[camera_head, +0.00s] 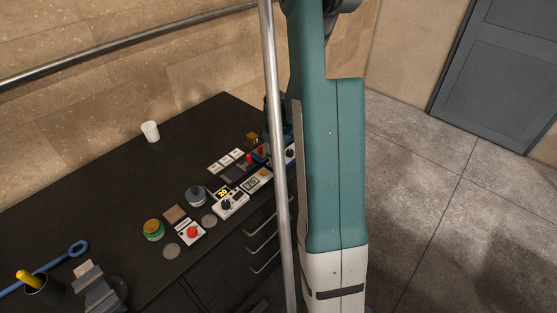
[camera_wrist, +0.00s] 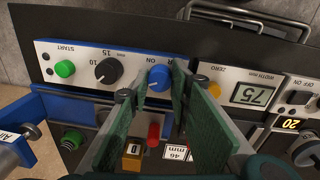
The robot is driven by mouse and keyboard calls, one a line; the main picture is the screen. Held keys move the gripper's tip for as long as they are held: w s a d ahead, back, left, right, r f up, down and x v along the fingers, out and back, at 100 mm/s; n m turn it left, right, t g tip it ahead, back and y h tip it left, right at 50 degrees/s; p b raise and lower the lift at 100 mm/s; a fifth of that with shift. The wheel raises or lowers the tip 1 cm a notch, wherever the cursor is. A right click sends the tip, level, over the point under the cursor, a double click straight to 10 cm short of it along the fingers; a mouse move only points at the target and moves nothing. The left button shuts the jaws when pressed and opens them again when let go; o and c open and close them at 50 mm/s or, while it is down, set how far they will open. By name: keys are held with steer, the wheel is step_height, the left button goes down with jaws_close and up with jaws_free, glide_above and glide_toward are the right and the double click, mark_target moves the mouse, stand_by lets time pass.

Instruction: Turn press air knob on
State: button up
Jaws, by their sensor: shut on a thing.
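The blue air knob (camera_wrist: 158,77) sits on a white control panel (camera_wrist: 112,68) with a blue frame, below printed ON lettering, in the upper middle of the wrist view. A white mark shows on its face. My gripper (camera_wrist: 159,84) reaches up from the bottom of that view, with green pads on both sides of the knob, closed on it. Part of the label beside the knob is covered by a finger.
A green START button (camera_wrist: 64,68) and a black dial (camera_wrist: 108,71) share the panel. A width display (camera_wrist: 254,93) stands right of it, and a red knob (camera_wrist: 154,134) lies nearer. In the head view, a white cup (camera_head: 150,131) stands on the dark bench (camera_head: 95,185).

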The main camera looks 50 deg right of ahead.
steer(key=m+b, duration=0.3)
steer(key=shift+f+m, duration=0.1)
steer(key=shift+m, duration=0.2)
steer(key=m+b, duration=0.2)
steer(key=m, duration=0.2)
steer(key=shift+w+m+b, duration=0.1)
steer(key=shift+m+b, duration=0.2)
steer(key=m+b, duration=0.1)
steer(key=m, duration=0.2)
steer(key=shift+d+m+b, duration=0.1)
steer(key=shift+m+b, duration=0.2)
steer(key=shift+b, duration=0.05)
steer(key=shift+m+g+b, duration=0.3)
steer(key=shift+m+b, duration=0.35)
steer(key=shift+m, duration=1.35)
steer(key=o, duration=0.9)
steer(key=shift+r, duration=0.2)
